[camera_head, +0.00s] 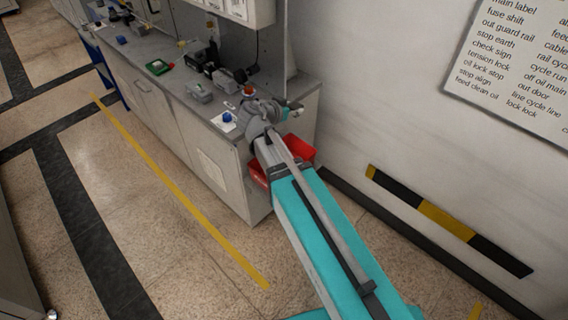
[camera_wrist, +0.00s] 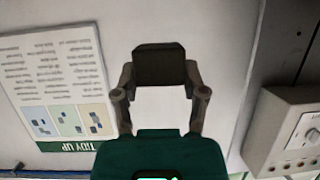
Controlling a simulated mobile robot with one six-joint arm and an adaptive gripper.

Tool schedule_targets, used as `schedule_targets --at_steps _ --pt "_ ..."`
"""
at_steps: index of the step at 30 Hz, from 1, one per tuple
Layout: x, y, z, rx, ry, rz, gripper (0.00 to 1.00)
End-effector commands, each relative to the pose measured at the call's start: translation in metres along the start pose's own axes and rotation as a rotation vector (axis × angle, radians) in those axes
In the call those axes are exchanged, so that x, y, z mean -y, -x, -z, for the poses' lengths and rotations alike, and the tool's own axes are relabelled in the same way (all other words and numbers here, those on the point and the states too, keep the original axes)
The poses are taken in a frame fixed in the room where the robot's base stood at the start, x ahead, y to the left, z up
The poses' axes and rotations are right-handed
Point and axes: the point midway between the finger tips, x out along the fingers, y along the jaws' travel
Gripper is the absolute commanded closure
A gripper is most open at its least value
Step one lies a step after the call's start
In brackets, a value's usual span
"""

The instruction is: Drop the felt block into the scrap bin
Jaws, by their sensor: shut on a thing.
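In the wrist view, my gripper (camera_wrist: 159,76) is shut on a dark, nearly black block, the felt block (camera_wrist: 158,64), held between its two fingertips. In the head view my arm reaches to the end of the workbench, and the block cannot be made out there. A red bin (camera_head: 301,151), which looks like the scrap bin, is beside the bench end, low by the wall. My arm covers its middle, and its inside is mostly hidden. The wrist view does not show the bin.
The wrist view shows an upside-down "TIDY UP" poster (camera_wrist: 52,65) and a control box (camera_wrist: 285,135). The floor left of the bench is clear.

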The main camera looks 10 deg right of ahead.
Motion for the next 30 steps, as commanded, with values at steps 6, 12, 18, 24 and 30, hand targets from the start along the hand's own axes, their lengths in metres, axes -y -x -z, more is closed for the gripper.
schedule_targets --at_steps 6,12,18,24,30 --pt "-0.004 -0.005 0.002 0.0 -0.005 -0.011 0.68" --pt "-0.007 -0.008 0.003 0.0 -0.007 -0.017 0.68" --pt "-0.007 -0.01 0.002 0.0 -0.008 -0.019 0.68" --pt "-0.002 -0.019 -0.01 0.0 -0.009 -0.022 0.68" --pt "0.008 -0.037 -0.033 0.0 -0.011 -0.027 0.68"
